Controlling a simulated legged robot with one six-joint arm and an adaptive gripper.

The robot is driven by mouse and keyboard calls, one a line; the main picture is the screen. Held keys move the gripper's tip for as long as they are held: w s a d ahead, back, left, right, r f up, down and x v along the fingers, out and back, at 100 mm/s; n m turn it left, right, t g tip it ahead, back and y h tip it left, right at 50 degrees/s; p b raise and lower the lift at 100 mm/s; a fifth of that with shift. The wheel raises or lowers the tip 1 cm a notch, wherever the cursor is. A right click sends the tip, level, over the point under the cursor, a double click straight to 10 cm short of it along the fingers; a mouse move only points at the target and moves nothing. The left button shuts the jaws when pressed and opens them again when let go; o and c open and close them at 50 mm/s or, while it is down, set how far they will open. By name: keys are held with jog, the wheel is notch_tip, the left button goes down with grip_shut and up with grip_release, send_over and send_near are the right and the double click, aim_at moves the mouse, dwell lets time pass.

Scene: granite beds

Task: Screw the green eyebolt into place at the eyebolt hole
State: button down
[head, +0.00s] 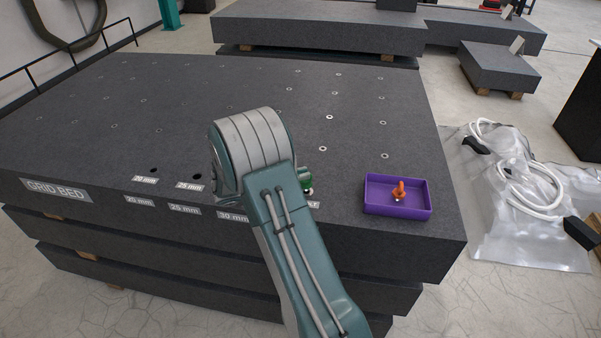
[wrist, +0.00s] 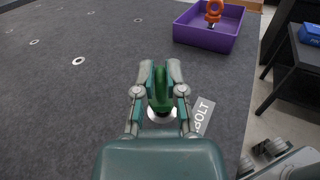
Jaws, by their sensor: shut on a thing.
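The green eyebolt (wrist: 160,88) is between the two fingers of my gripper (wrist: 160,72), which is shut on it. In the wrist view a bright metal disc (wrist: 161,117) shows just below the eyebolt. I cannot tell whether it belongs to the bolt or to the hole. A label ending in "BOLT" (wrist: 203,113) lies on the granite beside it. In the head view a small green part of the eyebolt (head: 304,174) shows right of my arm, close over the bed's front edge. The eyebolt hole itself is not clearly seen.
A purple tray (head: 397,210) with an orange eyebolt (head: 399,190) stands right of my gripper on the granite bed (head: 250,85). Labelled holes (head: 197,176) lie to the left. The bed's front and right edges are near. Its back half is clear.

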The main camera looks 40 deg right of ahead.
jog(key=shift+f, duration=0.65)
jog(key=shift+r, duration=0.2)
jog(key=shift+r, duration=0.45)
jog(key=shift+d, duration=0.1)
dwell(0.4)
jog(key=shift+f, duration=1.2)
dwell(0.7)
jog(key=shift+w+d+m+g+y, duration=0.1)
jog(key=shift+m+g+y, duration=0.95)
jog(key=shift+g, duration=0.5)
jog(key=shift+w+d+m+g+y, duration=0.1)
jog(key=shift+m+g+y, duration=0.75)
jog(key=shift+m+g, duration=0.55)
jog(key=c, duration=0.6)
grip_release()
jog(key=shift+c, duration=0.2)
jog(key=shift+n, duration=0.25)
jog(key=shift+a, duration=0.1)
